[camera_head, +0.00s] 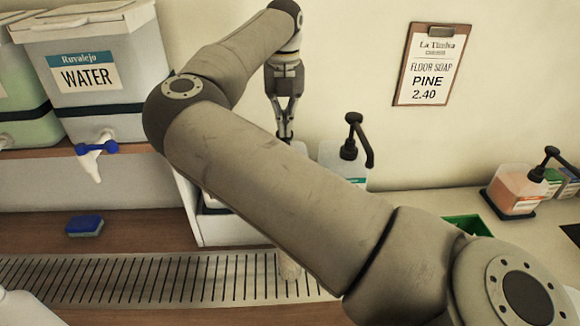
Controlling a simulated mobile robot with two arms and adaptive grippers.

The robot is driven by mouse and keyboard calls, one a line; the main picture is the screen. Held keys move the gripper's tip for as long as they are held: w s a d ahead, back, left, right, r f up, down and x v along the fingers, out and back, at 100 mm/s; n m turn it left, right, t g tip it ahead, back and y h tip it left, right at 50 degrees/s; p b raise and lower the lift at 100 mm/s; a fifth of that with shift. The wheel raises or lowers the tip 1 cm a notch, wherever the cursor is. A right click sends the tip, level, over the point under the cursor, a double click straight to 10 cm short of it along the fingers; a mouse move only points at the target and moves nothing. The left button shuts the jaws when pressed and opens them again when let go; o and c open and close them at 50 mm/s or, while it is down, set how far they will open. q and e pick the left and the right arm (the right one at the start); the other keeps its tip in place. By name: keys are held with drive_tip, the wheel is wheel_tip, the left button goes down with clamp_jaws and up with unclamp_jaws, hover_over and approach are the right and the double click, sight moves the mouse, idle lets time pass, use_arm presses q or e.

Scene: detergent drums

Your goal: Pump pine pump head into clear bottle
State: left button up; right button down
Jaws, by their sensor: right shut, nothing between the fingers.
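My right gripper (286,122) points straight down, its fingers shut and empty, above a pale container (299,148) mostly hidden behind my arm. I cannot tell whether the fingertips touch a pump head there. Just right of it stands a translucent drum (335,158) with a black pump head (352,134), its spout bent down to the right. A pale, see-through shape, possibly the clear bottle (288,268), shows below my arm on the drip grate; its upper part is hidden. A clipboard sign (432,65) reading "FLOOR SOAP PINE 2.40" hangs on the wall. My left gripper is out of view.
A WATER tank (95,100) with a blue-handled tap (96,148) stands on the left shelf beside a green-filled tank (25,120). An orange pump drum (515,190) stands at right. My right arm crosses the middle.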

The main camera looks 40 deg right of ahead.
drive_tip(key=shift+r+p, duration=1.7)
drive_tip(key=shift+r, duration=1.3)
drive_tip(key=shift+f, duration=0.1)
drive_tip(key=shift+f+b, duration=2.55)
drive_tip(key=shift+f, duration=0.65)
drive_tip(key=shift+r+p, duration=2)
drive_tip(key=shift+r, duration=1.3)
drive_tip(key=shift+f, duration=0.1)
drive_tip(key=shift+f+b, duration=2.45)
drive_tip(key=shift+f, duration=0.75)
drive_tip(key=shift+r+p, duration=2.1)
drive_tip(key=shift+r, duration=1.2)
